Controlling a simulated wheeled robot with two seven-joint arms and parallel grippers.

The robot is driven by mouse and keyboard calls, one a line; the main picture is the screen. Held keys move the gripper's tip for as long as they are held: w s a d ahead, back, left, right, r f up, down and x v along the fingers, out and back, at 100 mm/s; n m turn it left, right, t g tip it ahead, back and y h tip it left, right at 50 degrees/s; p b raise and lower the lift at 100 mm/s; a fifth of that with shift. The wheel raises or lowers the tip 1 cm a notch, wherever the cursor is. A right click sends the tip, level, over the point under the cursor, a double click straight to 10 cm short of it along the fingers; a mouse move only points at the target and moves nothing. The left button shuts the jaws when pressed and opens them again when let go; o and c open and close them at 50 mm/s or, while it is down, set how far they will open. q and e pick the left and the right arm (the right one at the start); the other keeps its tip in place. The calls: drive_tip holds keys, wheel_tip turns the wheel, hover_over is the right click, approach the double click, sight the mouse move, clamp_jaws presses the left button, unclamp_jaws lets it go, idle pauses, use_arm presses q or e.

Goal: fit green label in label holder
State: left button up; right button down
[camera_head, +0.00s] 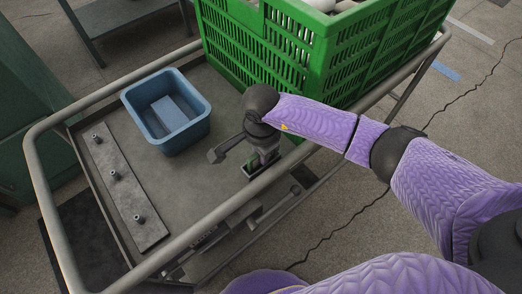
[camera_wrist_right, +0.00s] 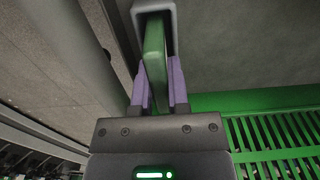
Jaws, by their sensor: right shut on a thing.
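My right gripper (camera_head: 257,157) points down at the cart's near right side. In the wrist view its two purple fingers (camera_wrist_right: 159,85) are shut on the green label (camera_wrist_right: 155,60), a thin upright plate. The label's far end lies within the outline of the grey, U-shaped label holder (camera_wrist_right: 169,14). I cannot tell how deep it sits or whether it touches. In the head view a bit of the green label (camera_head: 252,166) shows by the label holder (camera_head: 263,172), partly hidden by my gripper. My left gripper is not in view.
A large green crate (camera_head: 285,60) stands close behind my right wrist. A blue bin (camera_head: 140,121) with a block inside and a plate with pegs (camera_head: 128,198) are on the cart's left. The cart's tube rail (camera_head: 195,225) runs along the near side.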

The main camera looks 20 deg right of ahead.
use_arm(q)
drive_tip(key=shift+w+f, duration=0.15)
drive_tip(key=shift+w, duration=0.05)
use_arm(e)
drive_tip(key=shift+f, duration=0.15)
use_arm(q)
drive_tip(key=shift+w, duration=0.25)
use_arm(e)
drive_tip(key=c, duration=0.7)
unclamp_jaws()
drive_tip(key=o, duration=0.6)
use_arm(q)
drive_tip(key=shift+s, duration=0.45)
use_arm(e)
drive_tip(key=shift+o, duration=0.2)
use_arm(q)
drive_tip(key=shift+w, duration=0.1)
